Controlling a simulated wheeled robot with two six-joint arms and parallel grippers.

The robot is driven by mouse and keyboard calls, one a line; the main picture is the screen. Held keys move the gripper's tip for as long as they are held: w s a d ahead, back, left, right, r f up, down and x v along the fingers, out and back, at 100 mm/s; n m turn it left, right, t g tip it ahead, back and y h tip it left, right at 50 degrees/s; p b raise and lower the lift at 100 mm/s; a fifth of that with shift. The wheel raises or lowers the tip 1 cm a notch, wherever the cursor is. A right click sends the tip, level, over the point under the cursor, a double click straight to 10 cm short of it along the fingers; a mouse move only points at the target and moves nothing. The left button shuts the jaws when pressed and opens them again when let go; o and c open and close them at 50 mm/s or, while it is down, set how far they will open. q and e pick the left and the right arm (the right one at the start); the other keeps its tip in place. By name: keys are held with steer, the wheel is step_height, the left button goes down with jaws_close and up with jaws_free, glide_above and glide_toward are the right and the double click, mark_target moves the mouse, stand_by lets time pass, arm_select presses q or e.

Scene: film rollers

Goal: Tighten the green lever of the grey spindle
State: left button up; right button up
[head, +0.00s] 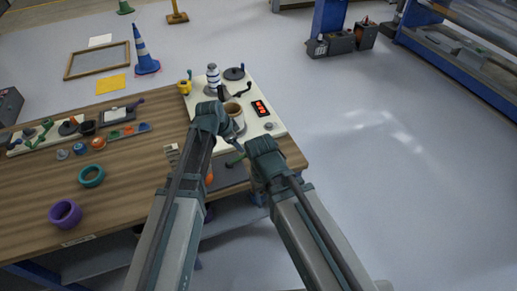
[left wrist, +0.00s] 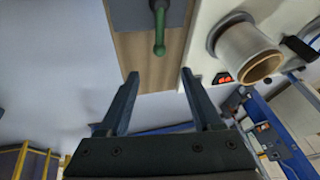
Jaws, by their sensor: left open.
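A green lever (left wrist: 159,32) reaches in from the top edge of the left wrist view, its rounded end over a grey mat and the wooden table; its base is out of frame. In the head view the green lever (head: 235,161) shows small beside the grippers. I cannot make out the grey spindle under it. My left gripper (left wrist: 158,75) is open and empty, with the lever's end apart from its fingertips and lined up between them. My left gripper (head: 231,132) also shows in the head view. My right gripper (head: 243,148) is close to the lever; its jaws are too small to tell.
A pale cylinder (left wrist: 248,55) with a grey collar stands on the white board (head: 276,128), close to my left gripper. A red display (head: 260,107) is beside it. A striped roller (head: 213,77) stands behind. Rings and small parts lie on the table's left.

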mark_target(246, 153)
arm_select(q)
steer(key=b+x, duration=1.2)
steer(key=x, duration=0.2)
steer(key=shift+a+b, duration=0.1)
steer(key=shift+b, duration=0.2)
steer(key=shift+r, duration=0.1)
jaws_close()
stand_by(1.0)
